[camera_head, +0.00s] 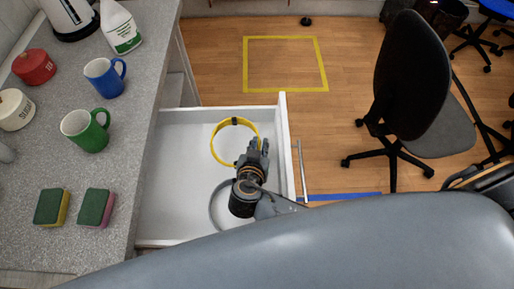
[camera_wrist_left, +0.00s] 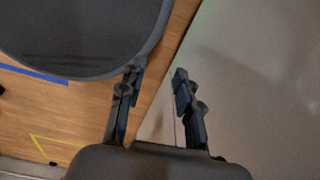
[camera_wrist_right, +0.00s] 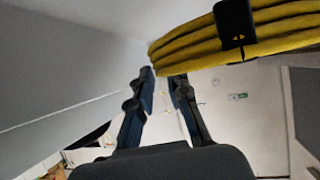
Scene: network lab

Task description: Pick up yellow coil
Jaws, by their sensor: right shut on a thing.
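The yellow coil (camera_head: 214,137) shows as a ring within the open drawer's outline in the head view, with dark ties at its top and lower edge. My right gripper (camera_head: 260,148) is at its right side and is shut on it. In the right wrist view the coil (camera_wrist_right: 190,52) has several strands and a black tie (camera_wrist_right: 234,22); its left end is by my fingertips (camera_wrist_right: 162,78). I cannot tell whether the coil touches the drawer floor. My left gripper (camera_wrist_left: 158,80) is open and empty in the left wrist view, and outside the head view.
The white drawer (camera_head: 172,170) also holds a grey ring (camera_head: 211,207), partly hidden by my right arm. The grey counter (camera_head: 150,50) at left carries mugs, sponges, canisters and a bottle. A black office chair (camera_head: 410,75) stands at right.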

